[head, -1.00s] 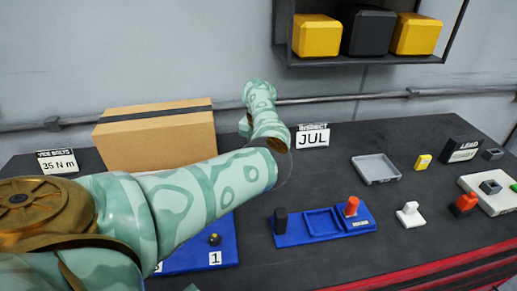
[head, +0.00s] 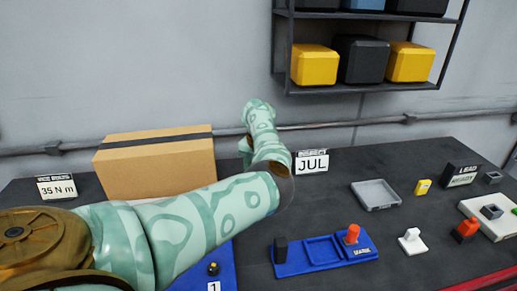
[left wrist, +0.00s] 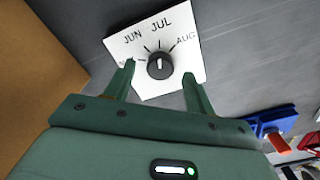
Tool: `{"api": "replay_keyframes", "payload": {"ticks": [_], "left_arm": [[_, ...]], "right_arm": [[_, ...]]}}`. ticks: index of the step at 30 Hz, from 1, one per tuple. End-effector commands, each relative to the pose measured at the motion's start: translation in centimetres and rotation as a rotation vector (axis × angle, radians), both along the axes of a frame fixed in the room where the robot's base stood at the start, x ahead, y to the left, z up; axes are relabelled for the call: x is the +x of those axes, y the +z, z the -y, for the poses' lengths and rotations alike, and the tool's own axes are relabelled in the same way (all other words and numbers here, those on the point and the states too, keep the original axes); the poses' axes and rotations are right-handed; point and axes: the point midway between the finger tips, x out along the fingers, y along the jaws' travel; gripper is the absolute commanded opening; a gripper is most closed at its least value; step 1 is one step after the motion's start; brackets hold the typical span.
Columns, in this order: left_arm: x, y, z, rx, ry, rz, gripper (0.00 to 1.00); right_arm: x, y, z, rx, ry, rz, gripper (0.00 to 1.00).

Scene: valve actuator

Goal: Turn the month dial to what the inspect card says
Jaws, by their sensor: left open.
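The inspect card (head: 312,163) stands at the back of the bench in the head view and reads JUL. In the left wrist view, a white dial plate (left wrist: 190,62) shows JUN, JUL and AUG, plus a partly hidden label at left. A black knob (left wrist: 159,66) sits at its middle, with a white mark pointing up, roughly toward JUL; the exact tick is too small to be sure. My left gripper (left wrist: 158,72) is open, with one finger on each side of the knob and gaps showing. The dial is hidden behind my left arm in the head view. My right gripper is not in view.
A cardboard box (head: 150,165) stands left of my left arm. A blue tray (head: 322,250) with a black and a red-orange part lies to the right. A grey tray (head: 376,194) is farther right. A shelf with bins (head: 364,60) hangs above the bench.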

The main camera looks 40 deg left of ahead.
Motion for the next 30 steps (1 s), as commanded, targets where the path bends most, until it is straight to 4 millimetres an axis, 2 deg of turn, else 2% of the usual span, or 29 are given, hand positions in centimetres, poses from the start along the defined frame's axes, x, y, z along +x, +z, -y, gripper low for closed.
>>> {"api": "replay_keyframes", "payload": {"ticks": [1,9,15,21,30], "left_arm": [[0.1,1.5,0.0,0.001,0.001,0.005,0.55],[0.1,8.9,0.0,0.0,0.0,0.006,0.55],[0.1,12.8,0.0,0.0,0.0,0.005,0.55],[0.1,14.2,0.0,0.001,0.0,0.002,0.55],[0.1,14.2,0.0,0.001,0.0,0.002,0.55]], "right_arm": [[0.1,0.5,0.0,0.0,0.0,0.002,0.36],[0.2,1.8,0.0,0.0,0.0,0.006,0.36],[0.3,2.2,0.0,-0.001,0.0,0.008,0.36],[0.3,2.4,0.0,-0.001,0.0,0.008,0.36],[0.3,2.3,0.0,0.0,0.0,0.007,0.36]]}}
